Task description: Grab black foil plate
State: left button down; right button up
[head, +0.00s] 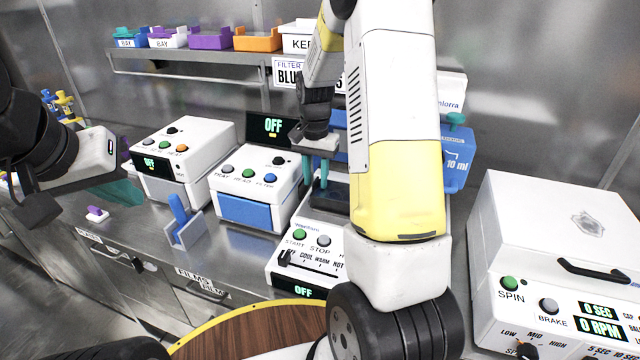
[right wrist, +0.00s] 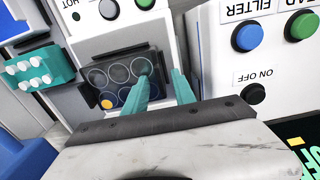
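The black plate with round wells (right wrist: 118,72), with an orange dot at one corner, sits on a white device in the right wrist view. I take it to be the black foil plate. My right gripper (right wrist: 162,75) has its two teal fingers apart over the plate's right side. One finger overlaps the wells and the other is by the right edge; contact cannot be told. In the head view the right gripper (head: 317,180) points down behind the heater panel, and my arm hides much there.
The white heater device (head: 310,245) has buttons and a slider. A white box with a blue front (head: 255,185) and another white box (head: 185,150) stand to its left. A blue stand (head: 184,222) is on the bench. A large spin machine (head: 560,240) is at right. A shelf holds coloured trays.

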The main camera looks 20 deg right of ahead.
grip_shut()
dwell(1.3)
